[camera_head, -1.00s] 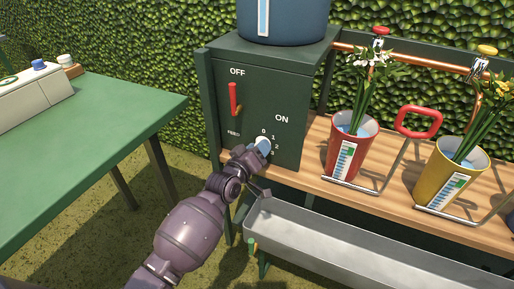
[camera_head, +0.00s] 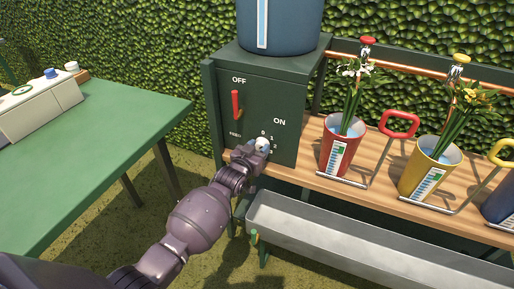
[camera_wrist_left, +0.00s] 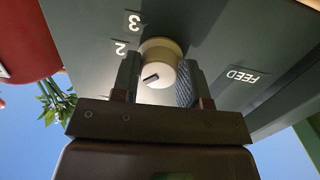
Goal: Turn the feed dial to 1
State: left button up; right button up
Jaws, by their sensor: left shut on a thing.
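The feed dial (camera_head: 262,147) is a pale round knob low on the front of the dark green box (camera_head: 270,98). The numerals 0, 1 and 2 show around it in the head view. My left gripper (camera_head: 256,150) is at the dial and partly hides it. In the left wrist view the cream dial (camera_wrist_left: 160,66) sits between the two fingers of my left gripper (camera_wrist_left: 158,80), which are shut on it. A short dark mark shows on its face, slanting, with 2 and 3 beside it. I cannot tell which number it points to. My right gripper is not in view.
A red lever (camera_head: 237,105) is on the box below OFF. A blue tank (camera_head: 280,25) stands on top. Red (camera_head: 338,146) and yellow (camera_head: 424,172) flower pots stand on the wooden shelf to the right. A metal trough (camera_head: 350,235) lies below. A green table (camera_head: 95,150) is at left.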

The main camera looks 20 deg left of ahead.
pick_arm(q)
jog(key=shift+d+r, duration=0.1)
jog(key=shift+r, duration=0.05)
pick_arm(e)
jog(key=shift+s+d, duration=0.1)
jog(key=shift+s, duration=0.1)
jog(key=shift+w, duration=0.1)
pick_arm(q)
jog(key=o, duration=0.9)
jog(key=shift+w, duration=0.1)
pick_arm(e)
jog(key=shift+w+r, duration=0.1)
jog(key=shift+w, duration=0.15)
pick_arm(q)
jog(key=shift+s+p, duration=0.3)
jog(key=shift+s, duration=0.3)
jog(key=s+a+p, duration=0.1)
jog(key=s+p, duration=0.1)
jog(key=s, duration=0.7)
jog(key=shift+s+r, duration=0.25)
jog(key=shift+r, duration=0.1)
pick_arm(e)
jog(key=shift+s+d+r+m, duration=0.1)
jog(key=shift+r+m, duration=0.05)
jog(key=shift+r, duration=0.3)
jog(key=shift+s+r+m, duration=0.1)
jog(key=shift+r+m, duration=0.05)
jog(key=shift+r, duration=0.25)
